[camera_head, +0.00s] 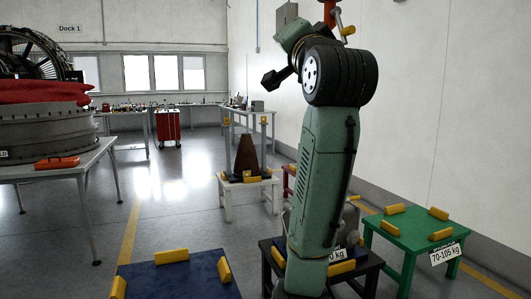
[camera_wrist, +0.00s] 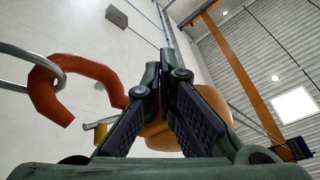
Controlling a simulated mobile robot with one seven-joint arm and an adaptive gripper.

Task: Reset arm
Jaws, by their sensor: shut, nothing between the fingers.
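My gripper (camera_wrist: 163,85) shows in the wrist view with its two dark, ridged fingers angled together at the tips. It is shut and holds nothing. The wrist view looks upward at the wall and ceiling. In the head view my green arm stands raised at centre right, bent at the black joint near the top. I cannot clearly make out the fingers there. An orange-red hook (camera_wrist: 45,95) hangs from a metal ring at the left of the wrist view. A rounded orange-brown thing (camera_wrist: 160,140) lies behind the fingers, partly hidden.
A blue stand (camera_head: 190,280), a white stand (camera_head: 250,188) bearing a brown tapered part (camera_head: 246,155), and a green stand (camera_head: 405,222) surround my arm. An engine section (camera_head: 50,130) sits on a table at left. A red cabinet (camera_head: 168,125) stands farther back. Floor at centre left is clear.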

